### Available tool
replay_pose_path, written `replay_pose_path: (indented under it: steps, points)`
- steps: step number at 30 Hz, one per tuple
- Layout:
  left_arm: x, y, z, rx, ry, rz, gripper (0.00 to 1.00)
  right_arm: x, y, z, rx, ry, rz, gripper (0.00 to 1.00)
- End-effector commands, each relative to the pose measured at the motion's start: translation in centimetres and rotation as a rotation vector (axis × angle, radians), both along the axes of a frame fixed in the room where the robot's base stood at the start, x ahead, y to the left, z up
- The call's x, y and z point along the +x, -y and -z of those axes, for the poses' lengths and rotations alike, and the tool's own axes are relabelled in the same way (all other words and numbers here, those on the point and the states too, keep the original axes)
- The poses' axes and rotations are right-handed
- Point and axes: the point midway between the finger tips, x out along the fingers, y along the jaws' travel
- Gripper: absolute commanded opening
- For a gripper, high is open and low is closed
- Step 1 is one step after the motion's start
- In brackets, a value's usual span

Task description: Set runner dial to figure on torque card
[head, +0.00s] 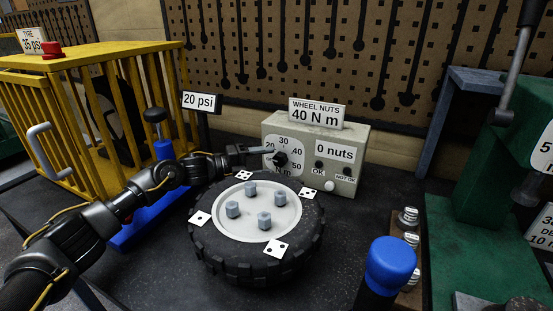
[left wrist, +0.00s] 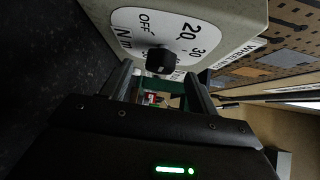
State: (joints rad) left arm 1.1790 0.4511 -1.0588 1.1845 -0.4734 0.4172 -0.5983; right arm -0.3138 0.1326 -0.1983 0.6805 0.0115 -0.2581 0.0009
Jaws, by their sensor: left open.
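The torque card (head: 316,113) reads "WHEEL NUTS 40 N m" and stands on top of the grey runner box (head: 352,142). The runner dial (head: 281,159) is a black knob on a white scale with 20, 30, 40, 50 and N m; its pointer's setting is unclear. My left gripper (head: 266,151) is at the dial, reaching in from the left. In the left wrist view the knob (left wrist: 160,60) lies between and just beyond the open fingertips (left wrist: 159,76), with OFF, 20 and 30 printed around it. I cannot tell whether the fingers touch it. My right gripper is not in view.
A tyre (head: 205,247) with a grey hub and several nuts lies below my left arm. A "20 psi" sign (head: 199,102) and yellow cage (head: 95,52) stand left. A blue-capped post (head: 390,262) and green machine (head: 465,220) are right. The box reads "0 nuts" (head: 335,153).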

Motion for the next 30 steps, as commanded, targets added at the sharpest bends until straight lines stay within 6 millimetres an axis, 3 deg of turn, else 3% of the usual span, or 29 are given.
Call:
replay_pose_path:
  steps: [6, 18, 28, 30]
  points:
    - [0.4, 1.8, 0.2, 0.000, 0.001, -0.009, 0.60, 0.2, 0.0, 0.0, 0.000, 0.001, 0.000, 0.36]
    - [0.5, 2.3, 0.2, 0.001, 0.001, -0.011, 0.59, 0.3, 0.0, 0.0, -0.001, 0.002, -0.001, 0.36]
    - [0.5, 2.2, 0.2, 0.000, 0.000, -0.011, 0.16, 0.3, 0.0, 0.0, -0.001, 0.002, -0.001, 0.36]
    - [0.5, 2.2, 0.2, 0.001, 0.000, -0.011, 0.15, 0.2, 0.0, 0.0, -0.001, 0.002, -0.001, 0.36]
